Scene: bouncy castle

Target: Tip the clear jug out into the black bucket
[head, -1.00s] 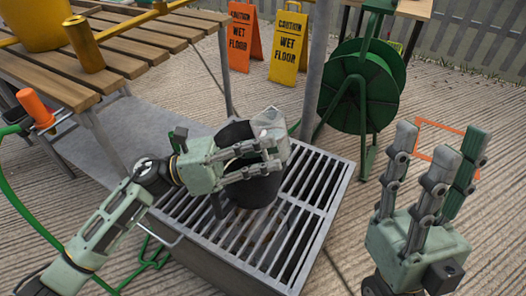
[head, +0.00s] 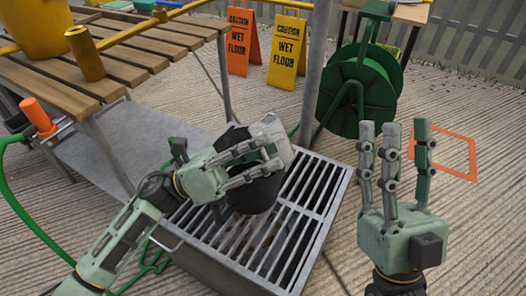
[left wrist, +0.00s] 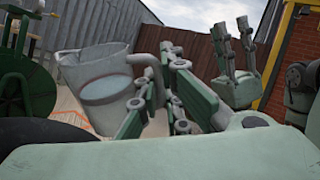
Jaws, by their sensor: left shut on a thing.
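The clear jug (head: 274,132) is in my left gripper (head: 262,160), over the black bucket (head: 252,194). In the left wrist view the see-through grey jug (left wrist: 95,78) shows a pale liquid-like surface inside, and its handle is at the fingers (left wrist: 160,95). The jug looks tilted in the head view; I cannot tell whether anything pours. The black bucket stands on the metal grate, partly hidden behind the left fingers and jug. My right gripper (head: 393,145) is open and empty, fingers up, to the right of the grate.
The metal grate (head: 318,190) lies beneath the bucket. A green hose reel (head: 360,85) and wet-floor signs (head: 287,50) stand behind.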

